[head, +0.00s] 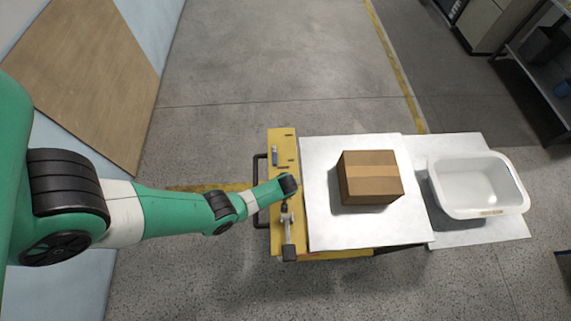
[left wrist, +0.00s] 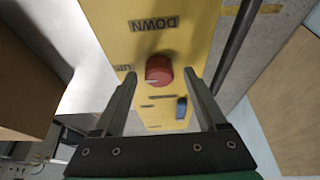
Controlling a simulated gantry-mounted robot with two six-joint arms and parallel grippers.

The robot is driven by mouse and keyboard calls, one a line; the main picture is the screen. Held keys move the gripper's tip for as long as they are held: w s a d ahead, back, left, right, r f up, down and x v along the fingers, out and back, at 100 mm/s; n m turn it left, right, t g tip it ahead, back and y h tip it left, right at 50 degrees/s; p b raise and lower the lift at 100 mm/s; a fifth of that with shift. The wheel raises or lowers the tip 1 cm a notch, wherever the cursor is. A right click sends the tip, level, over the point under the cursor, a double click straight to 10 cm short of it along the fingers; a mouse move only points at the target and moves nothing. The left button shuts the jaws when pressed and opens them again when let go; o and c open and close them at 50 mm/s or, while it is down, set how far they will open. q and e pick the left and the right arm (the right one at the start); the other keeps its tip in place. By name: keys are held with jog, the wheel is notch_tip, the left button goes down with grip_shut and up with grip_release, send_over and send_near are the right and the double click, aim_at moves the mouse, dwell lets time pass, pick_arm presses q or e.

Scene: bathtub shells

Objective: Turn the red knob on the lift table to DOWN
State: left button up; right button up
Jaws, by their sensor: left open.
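The lift table's yellow control panel (head: 282,143) lies along its left side in the head view. The red knob (left wrist: 158,69) shows in the left wrist view, with a pale mark on its face. The DOWN label (left wrist: 153,24) reads upside down above it. A smaller dark label (left wrist: 123,67), seemingly UP, is left of the knob, partly by a finger. My left gripper (left wrist: 160,82) is open, one finger on each side of the knob, with gaps visible. In the head view my left gripper (head: 287,212) is over the panel and hides the knob. My right gripper is not in view.
A cardboard box (head: 371,177) sits on the table's white top (head: 323,225). A white tub (head: 478,185) is to the right. A dark handle bar (left wrist: 231,45) runs beside the panel. A blue switch (left wrist: 181,107) is near the right finger.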

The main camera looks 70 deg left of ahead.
pick_arm(q)
jog(key=shift+c, duration=0.3)
grip_shut()
